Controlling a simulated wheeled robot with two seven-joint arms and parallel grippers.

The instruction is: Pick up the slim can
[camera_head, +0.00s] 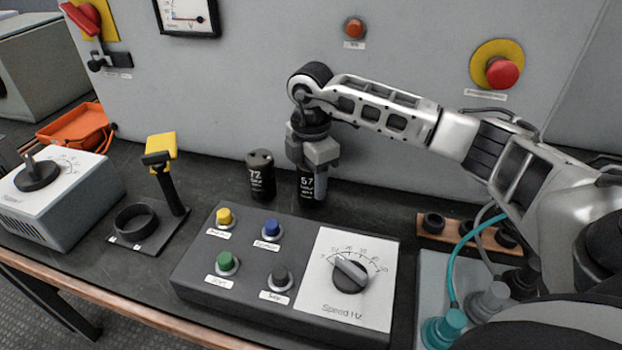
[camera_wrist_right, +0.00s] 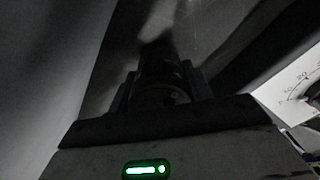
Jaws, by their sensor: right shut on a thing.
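A slim black can (camera_head: 307,184) with white print reading 57 stands upright on the dark bench top, behind the control box. My right gripper (camera_head: 313,168) comes down on it from above and is shut on it, with a finger at its side. The can's upper part is hidden by the gripper. In the right wrist view the can (camera_wrist_right: 160,85) is a dark round shape between the fingers. A second, wider black can (camera_head: 261,176) marked 72 stands just to the left, apart from the gripper. My left gripper is not in view.
A control box (camera_head: 190,262) with several buttons and a speed dial lies in front of the cans. A black stand with a yellow top (camera_head: 160,147) is at left. A grey wall panel (camera_head: 240,90) rises behind. Cables and plugs (camera_head: 447,328) are at right.

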